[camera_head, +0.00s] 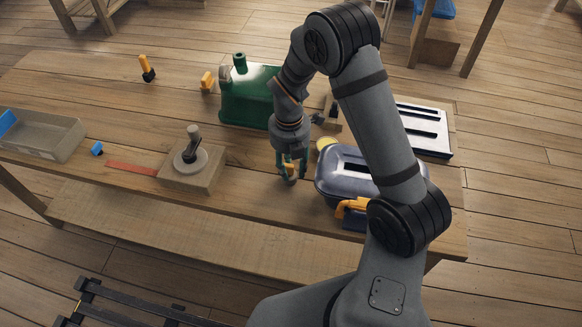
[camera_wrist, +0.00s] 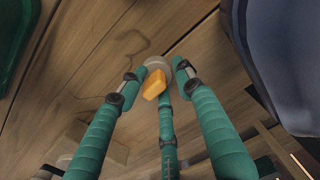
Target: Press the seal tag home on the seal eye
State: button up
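My gripper (camera_head: 290,178), with three teal fingers, points down over the bench, left of the blue-grey lidded bin. An orange tab (camera_wrist: 154,84) and a small grey round piece (camera_wrist: 155,63) lie between the fingers in the wrist view, where my gripper (camera_wrist: 159,72) also shows. They look like the seal tag, but I cannot be sure. The fingertips sit close around the grey piece; contact is not clear. The bin (camera_head: 340,166) has a dark slot on its lid and an orange latch (camera_head: 352,207) at its front. I cannot make out the seal eye.
A green container (camera_head: 243,98) stands behind my gripper. A grey knob on a wooden block (camera_head: 190,178) stands to the left, beside a red strip (camera_head: 132,168) and an open grey tray (camera_head: 45,138). A white slotted panel (camera_head: 425,128) lies behind the bin. The bench between block and gripper is clear.

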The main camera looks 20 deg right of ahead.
aim_at(290, 167)
notch_tip(290, 167, up, 12)
jog(key=shift+a, duration=0.15)
dwell(0.6)
jog(key=shift+f, duration=0.1)
notch_tip(290, 167, down, 12)
jog(key=shift+r, duration=0.2)
jog(key=shift+r+p, duration=0.35)
jog(key=shift+p, duration=0.05)
jog(key=shift+f+b, duration=0.15)
jog(key=shift+b, duration=0.3)
